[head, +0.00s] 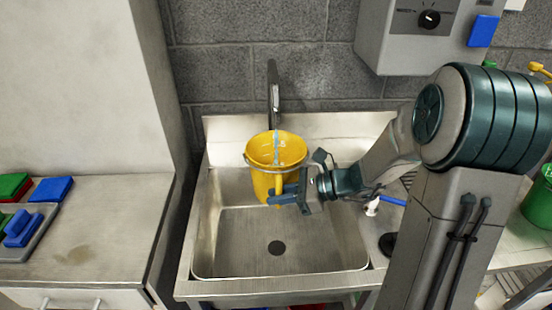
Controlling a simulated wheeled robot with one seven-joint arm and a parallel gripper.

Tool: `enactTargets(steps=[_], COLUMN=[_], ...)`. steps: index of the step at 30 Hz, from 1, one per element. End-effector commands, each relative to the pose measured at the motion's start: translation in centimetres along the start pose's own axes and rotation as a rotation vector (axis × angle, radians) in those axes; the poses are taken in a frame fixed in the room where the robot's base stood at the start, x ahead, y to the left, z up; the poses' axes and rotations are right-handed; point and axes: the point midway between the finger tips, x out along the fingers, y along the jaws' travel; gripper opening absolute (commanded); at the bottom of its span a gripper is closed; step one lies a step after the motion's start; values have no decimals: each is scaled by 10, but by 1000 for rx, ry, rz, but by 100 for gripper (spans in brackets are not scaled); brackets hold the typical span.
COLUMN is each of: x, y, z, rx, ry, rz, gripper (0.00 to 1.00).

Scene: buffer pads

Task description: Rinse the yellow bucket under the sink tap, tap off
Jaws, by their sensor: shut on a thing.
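The yellow bucket (268,184) is held upright over the back of the steel sink (220,225), just in front of the tap. My gripper (284,194) is shut on the bucket at its front right side. The grey tap (273,90) rises behind the sink against the wall. A thin pale blue stream of water (276,146) runs from the tap down into the bucket's open mouth. The sink basin is otherwise empty and its drain shows. How full the bucket is, I cannot tell.
A left counter (95,215) holds blue, green and red pads and a grey tray (30,235). A grey wall box with a knob (429,19) hangs at upper right. A green bucket (540,200) stands at far right. A blue-handled brush (390,200) lies right of the basin.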

Motion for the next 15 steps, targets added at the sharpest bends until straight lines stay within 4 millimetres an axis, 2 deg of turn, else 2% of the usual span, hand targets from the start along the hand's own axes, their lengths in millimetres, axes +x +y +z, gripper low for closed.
enactTargets(steps=[15], x=[-13], y=[72], z=[-3], rx=[-2], ry=[-1], rz=[-2], gripper=[0])
